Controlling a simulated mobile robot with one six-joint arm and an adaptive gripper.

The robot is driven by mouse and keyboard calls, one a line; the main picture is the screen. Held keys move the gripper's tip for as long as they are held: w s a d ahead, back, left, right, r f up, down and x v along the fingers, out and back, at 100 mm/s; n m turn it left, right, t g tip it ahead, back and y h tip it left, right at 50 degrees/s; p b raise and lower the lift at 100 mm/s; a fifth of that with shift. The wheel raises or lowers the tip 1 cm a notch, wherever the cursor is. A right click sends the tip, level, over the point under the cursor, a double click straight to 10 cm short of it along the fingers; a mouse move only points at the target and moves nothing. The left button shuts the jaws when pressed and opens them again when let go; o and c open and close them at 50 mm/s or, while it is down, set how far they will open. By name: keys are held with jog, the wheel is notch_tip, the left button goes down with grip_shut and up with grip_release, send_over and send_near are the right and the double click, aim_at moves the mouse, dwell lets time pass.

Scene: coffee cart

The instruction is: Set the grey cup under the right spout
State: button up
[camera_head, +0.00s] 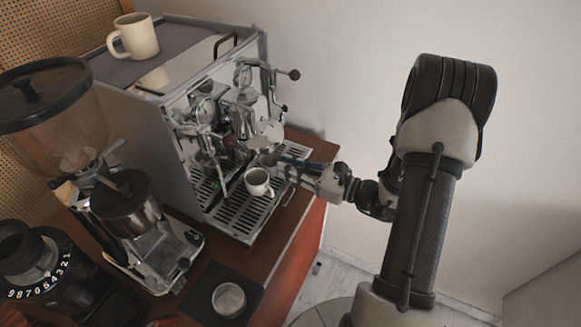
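A small pale grey cup (257,183) stands upright on or just above the slotted drip tray (243,233) of the espresso machine (172,112). Its open top faces up and its handle points to the lower right. My gripper (277,160) reaches in from the right, its tip beside and slightly behind the cup's rim. The fingertips are small and partly lost among the metal parts, so I cannot tell whether they touch the cup or are open. The chrome brewing group (240,118) is above and behind the cup. The individual spouts are not clear.
A cream mug (134,37) stands on top of the machine. A coffee grinder (128,208) is to the left, with a black dial device (38,268) at lower left. A metal round container (228,299) rests on a dark mat at the front. A steam wand hangs left of the cup.

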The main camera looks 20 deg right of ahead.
jog(key=o, duration=0.3)
jog(key=v, duration=1.2)
